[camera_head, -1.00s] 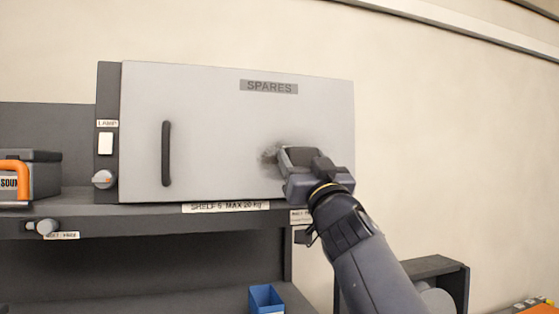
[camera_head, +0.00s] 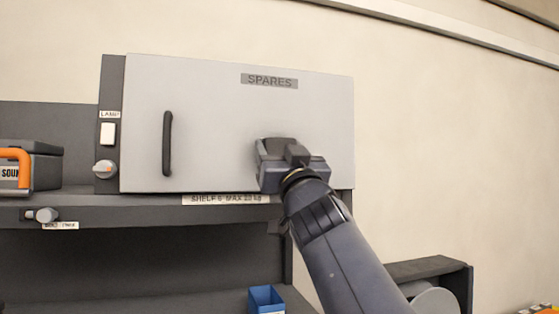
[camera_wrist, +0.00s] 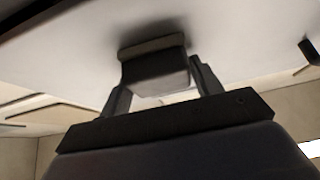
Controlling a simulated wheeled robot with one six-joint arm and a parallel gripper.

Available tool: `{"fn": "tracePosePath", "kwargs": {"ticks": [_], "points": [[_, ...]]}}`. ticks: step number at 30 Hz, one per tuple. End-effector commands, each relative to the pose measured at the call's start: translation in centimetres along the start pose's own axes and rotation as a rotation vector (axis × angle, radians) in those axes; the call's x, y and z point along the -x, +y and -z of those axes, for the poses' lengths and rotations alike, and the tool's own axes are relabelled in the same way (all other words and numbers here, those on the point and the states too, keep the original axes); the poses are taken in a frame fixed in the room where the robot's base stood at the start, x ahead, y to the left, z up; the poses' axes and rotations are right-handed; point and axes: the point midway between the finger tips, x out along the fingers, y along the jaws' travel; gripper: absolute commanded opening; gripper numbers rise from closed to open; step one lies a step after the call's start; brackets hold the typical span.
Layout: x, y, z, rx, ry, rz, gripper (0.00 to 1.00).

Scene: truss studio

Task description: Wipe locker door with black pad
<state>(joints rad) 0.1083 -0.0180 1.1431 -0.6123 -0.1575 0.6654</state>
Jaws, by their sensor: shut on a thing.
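The locker door (camera_head: 215,120) is a flat light-grey panel with a SPARES label near its top and a dark vertical handle (camera_head: 167,143) at its left. My gripper (camera_head: 280,158) is in front of the door's lower right part. In the wrist view, my gripper's fingers are shut on the pad (camera_wrist: 155,68), a dark-edged block with a paler lit front. The pad's far side is at the door surface (camera_wrist: 70,50) and appears to touch it. A dim shade lies on the door around the pad; smudge or shadow, I cannot tell.
The locker stands on a dark shelf (camera_head: 130,212). A white switch (camera_head: 107,133) and a knob (camera_head: 104,168) are left of the door. A case with an orange handle (camera_head: 40,165) sits far left. A blue bin (camera_head: 265,299) is below. Bare wall (camera_head: 450,150) lies to the right.

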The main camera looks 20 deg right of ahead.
Motion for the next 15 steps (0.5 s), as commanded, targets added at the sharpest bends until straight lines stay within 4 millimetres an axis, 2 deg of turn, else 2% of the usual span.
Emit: {"fn": "tracePosePath", "kwargs": {"ticks": [4, 15], "points": [[0.3, -1.3, -0.6, -0.002, -0.001, 0.003, 0.43], [0.0, -3.0, -0.4, 0.000, -0.002, 0.001, 0.43]]}}
